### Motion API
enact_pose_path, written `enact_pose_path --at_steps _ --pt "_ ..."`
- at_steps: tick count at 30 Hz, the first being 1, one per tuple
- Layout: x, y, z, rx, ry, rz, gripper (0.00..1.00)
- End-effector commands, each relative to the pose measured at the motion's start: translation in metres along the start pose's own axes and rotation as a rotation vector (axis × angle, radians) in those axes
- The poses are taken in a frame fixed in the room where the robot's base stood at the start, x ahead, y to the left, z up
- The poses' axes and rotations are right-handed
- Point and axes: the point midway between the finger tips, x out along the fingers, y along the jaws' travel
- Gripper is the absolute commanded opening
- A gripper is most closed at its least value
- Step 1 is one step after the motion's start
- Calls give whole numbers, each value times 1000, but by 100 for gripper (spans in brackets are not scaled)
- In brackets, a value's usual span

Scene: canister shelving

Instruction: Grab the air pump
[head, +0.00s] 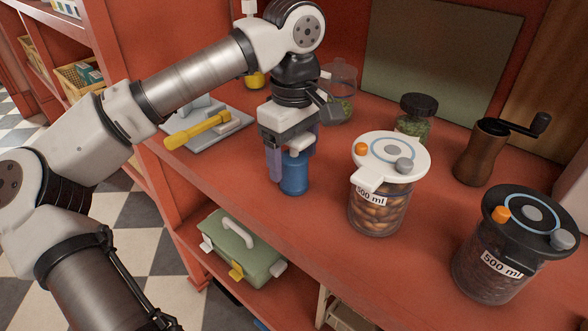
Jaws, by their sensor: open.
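A small blue cylinder with a white top, which looks like the air pump (294,175), stands upright on the red shelf near its front edge. My gripper (291,165) points down right over it, with its fingers open. One purple-grey finger is at the pump's left side; the other is partly hidden behind the pump's top. The fingers reach down around the pump's upper part. I cannot tell whether they touch it.
A white-lidded jar of nuts (377,210) stands close on the right, and a black-lidded jar (490,275) farther right. Behind are a green-filled jar (413,120), a clear container (340,95) and a brown grinder (482,155). A grey board with a yellow-handled tool (198,131) lies left.

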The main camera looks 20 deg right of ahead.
Motion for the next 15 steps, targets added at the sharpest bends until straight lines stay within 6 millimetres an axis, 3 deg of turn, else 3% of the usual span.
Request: enact_pose_path --at_steps 5,15 --pt "0 0 0 0 0 0 72" --pt "0 0 0 0 0 1 27"
